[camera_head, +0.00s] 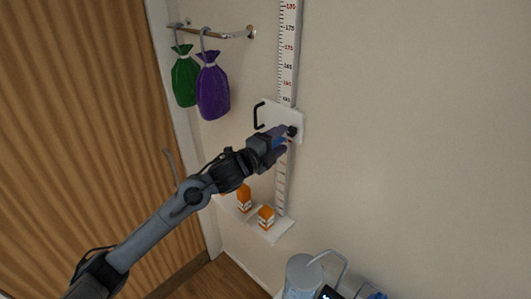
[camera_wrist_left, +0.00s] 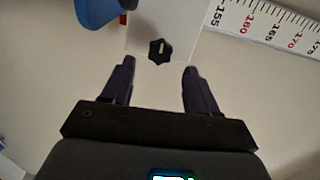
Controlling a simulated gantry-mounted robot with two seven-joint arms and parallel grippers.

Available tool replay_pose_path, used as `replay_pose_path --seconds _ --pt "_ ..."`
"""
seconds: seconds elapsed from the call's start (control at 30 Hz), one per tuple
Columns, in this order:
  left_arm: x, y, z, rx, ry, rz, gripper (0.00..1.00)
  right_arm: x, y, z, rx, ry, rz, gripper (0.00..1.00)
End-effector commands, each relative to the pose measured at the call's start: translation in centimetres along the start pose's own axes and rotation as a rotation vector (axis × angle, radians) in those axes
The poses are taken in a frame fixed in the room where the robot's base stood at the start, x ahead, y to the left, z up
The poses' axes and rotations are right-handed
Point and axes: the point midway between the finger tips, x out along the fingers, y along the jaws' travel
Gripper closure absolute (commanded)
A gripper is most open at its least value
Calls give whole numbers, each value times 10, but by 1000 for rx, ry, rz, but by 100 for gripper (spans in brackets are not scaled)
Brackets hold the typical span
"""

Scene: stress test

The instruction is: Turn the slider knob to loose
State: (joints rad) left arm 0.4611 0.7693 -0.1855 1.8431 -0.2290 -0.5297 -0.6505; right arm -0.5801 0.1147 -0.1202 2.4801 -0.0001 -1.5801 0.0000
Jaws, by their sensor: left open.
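The black slider knob (camera_head: 292,131) sits near the plate's right side. In the left wrist view the knob (camera_wrist_left: 160,51) is a lobed black knob with a light mark on the white plate (camera_wrist_left: 190,38). My left gripper (camera_head: 285,140) is at the plate beside the knob. In the left wrist view my left gripper (camera_wrist_left: 158,72) is open, with the knob just beyond and between its fingertips, apparently untouched. My right gripper is not in view.
A green bag (camera_head: 185,80) and a purple bag (camera_head: 212,90) hang from a wall rail (camera_head: 222,35). Orange cartons (camera_head: 244,198) stand on a low white shelf (camera_head: 278,232). A grey cylindrical container (camera_head: 303,277) is at the bottom. The wall to the right is bare.

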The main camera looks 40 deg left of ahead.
Motion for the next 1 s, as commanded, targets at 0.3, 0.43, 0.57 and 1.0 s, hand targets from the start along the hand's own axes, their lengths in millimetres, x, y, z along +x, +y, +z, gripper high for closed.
replay_pose_path --seconds 0.3,0.43,0.57,1.0 --pt "-50 3 0 3 0 1 41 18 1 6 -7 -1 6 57" --pt "-60 2 0 2 0 1 41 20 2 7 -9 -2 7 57" --pt "-65 0 0 0 0 0 41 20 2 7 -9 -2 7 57" --pt "-65 1 0 -1 0 2 41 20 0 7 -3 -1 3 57"
